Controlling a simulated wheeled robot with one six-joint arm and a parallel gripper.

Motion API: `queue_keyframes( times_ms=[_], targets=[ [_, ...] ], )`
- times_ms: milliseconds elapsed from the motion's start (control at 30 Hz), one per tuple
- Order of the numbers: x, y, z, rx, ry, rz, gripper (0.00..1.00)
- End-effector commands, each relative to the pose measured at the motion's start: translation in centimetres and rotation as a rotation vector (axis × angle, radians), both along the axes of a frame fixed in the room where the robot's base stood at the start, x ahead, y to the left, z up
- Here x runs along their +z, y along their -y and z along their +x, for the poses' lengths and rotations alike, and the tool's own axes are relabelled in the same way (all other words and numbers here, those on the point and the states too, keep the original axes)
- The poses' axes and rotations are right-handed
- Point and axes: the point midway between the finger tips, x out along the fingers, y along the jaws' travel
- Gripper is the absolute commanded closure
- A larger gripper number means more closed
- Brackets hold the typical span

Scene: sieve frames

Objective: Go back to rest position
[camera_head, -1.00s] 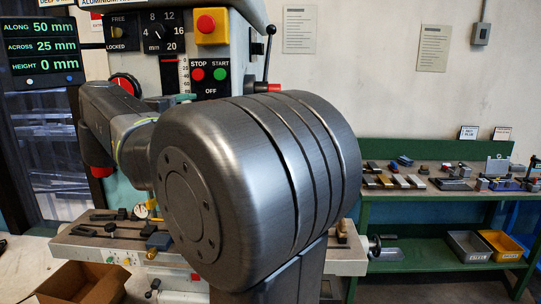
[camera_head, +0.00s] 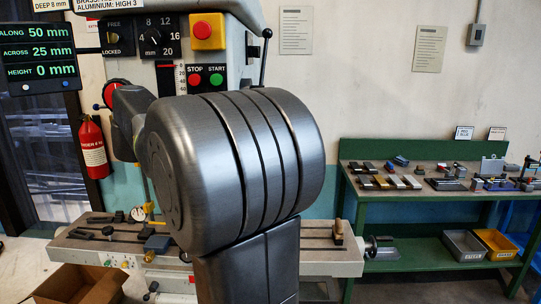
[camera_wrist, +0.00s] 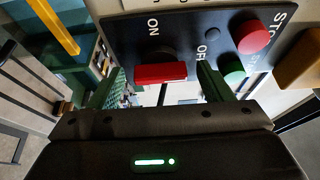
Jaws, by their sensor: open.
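My gripper (camera_wrist: 157,82) shows in the wrist view with its two green fingers apart. A red switch handle (camera_wrist: 160,73) on a dark panel marked ON and OFF appears between the fingers. I cannot tell how near the fingers are to it, and nothing is seen gripped. On the same panel are a red stop button (camera_wrist: 250,36) and a green button (camera_wrist: 232,68). In the head view my large grey arm joint fills the middle and hides my gripper and the panel's lower part. The stop button also shows there (camera_head: 195,80).
The machine's worktable (camera_head: 320,262) stands behind my arm, with small tools on it. A fire extinguisher (camera_head: 93,147) hangs at the left, above a cardboard box (camera_head: 80,284). A green bench (camera_head: 420,198) with small parts stands right.

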Motion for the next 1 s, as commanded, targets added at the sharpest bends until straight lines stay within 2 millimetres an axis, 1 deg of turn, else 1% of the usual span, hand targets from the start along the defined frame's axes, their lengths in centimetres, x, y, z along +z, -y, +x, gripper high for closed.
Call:
queue_keyframes(
  times_ms=[167, 600, 900, 933, 1000],
  targets=[
    [-0.1, -0.9, -1.8, 0.004, 0.001, 0.003, 0.27],
    [-0.1, -4.0, -8.5, 0.004, 0.0, 0.003, 0.27],
    [-0.1, -5.6, -12.3, 0.004, 0.0, 0.003, 0.27],
    [-0.1, -5.8, -12.6, 0.004, -0.001, 0.004, 0.27],
    [0.2, -5.1, -11.4, -0.005, -0.001, 0.001, 0.27]
  ],
)
